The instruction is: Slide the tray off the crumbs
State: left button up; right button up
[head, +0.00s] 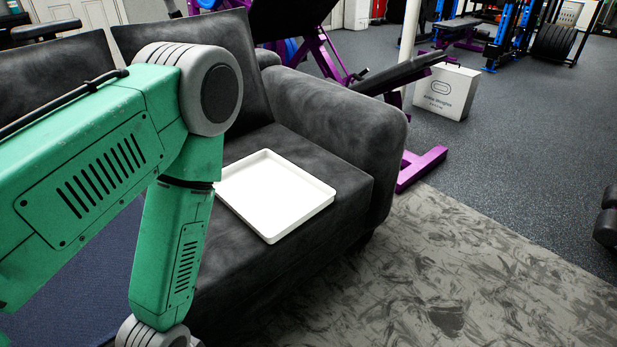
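A white, shallow rectangular tray (276,193) with a low raised rim lies flat on the seat of a dark grey sofa (345,128), close to the right armrest. The tray looks empty. Its left end is partly hidden behind my green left arm, which comes in from the left and bends down in front of the sofa. No crumbs show; anything under the tray is hidden. My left gripper is below the picture's lower edge, out of view. My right arm and gripper are not in view.
A patterned grey rug (480,285) covers the floor at the front right. A white box labelled ankle weights (446,91) stands behind the armrest, near a purple-framed bench (422,168). Dark dumbbells (607,218) sit at the right edge. The floor between is clear.

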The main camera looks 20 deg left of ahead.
aim_at(273, 195)
jog(key=u, duration=0.9)
